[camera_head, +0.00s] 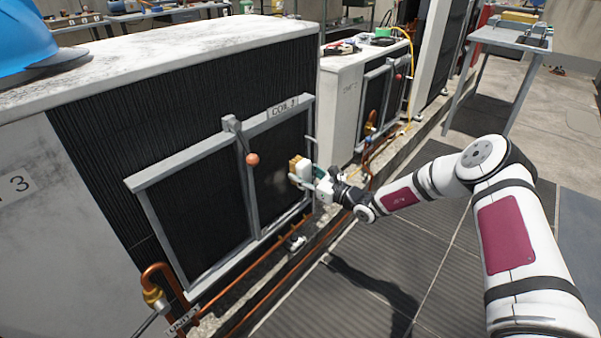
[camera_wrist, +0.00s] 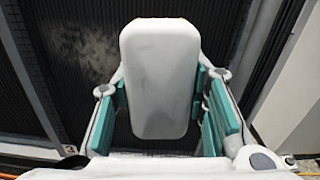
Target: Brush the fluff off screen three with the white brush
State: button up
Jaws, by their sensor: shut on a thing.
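The white brush (camera_wrist: 160,75) is held between the teal pads of my gripper (camera_wrist: 162,100), which is shut on it. In the head view my gripper (camera_head: 318,183) is in front of the right panel of the framed screen (camera_head: 275,165) labelled COIL 3. The brush's tan end (camera_head: 295,170) points at that panel; I cannot tell whether it touches. A pale patch of fluff (camera_wrist: 85,50) lies on the dark screen, left of the brush in the wrist view. It shows faintly in the head view (camera_head: 277,178), just left of the brush.
Copper pipes (camera_head: 260,290) run along the unit's foot. A blue hard hat (camera_head: 25,40) lies on top. A second unit (camera_head: 343,95) stands behind, and a table (camera_head: 510,38) at back right. The walkway is clear.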

jog(key=shift+p+v, duration=1.2)
jog(key=shift+v, duration=1.45)
jog(key=p+v, duration=0.1)
jog(key=v, duration=0.2)
jog(key=o, duration=0.6)
jog(key=shift+r, duration=0.1)
jog(key=c, duration=0.6)
